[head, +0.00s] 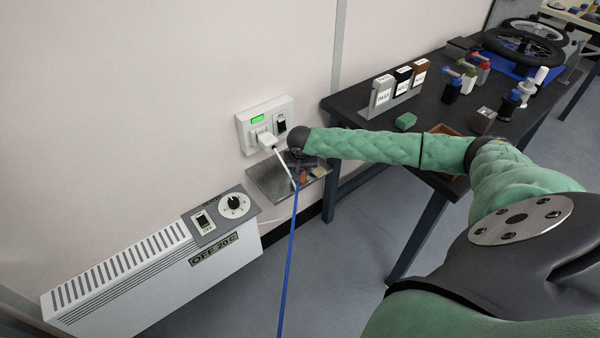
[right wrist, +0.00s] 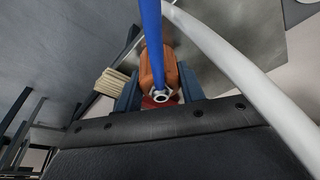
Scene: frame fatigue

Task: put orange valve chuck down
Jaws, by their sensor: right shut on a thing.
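The orange valve chuck (right wrist: 146,68) is between the two dark fingers of my right gripper (right wrist: 160,82), which is shut on it. A blue hose (right wrist: 151,40) runs over the chuck in the right wrist view, with a pale metal ring at its near end. In the head view my right gripper is over a small metal shelf (head: 270,184) below the wall socket, mostly hidden by my wrist. The blue hose (head: 288,260) hangs down from there. Whether the chuck touches the shelf cannot be told. My left gripper is not in view.
A white plug (head: 267,141) sits in the wall socket, and its white cable (right wrist: 235,70) passes close beside my right gripper. A heater (head: 160,265) stands left. A beige ribbed thing (right wrist: 110,82) lies beside the fingers.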

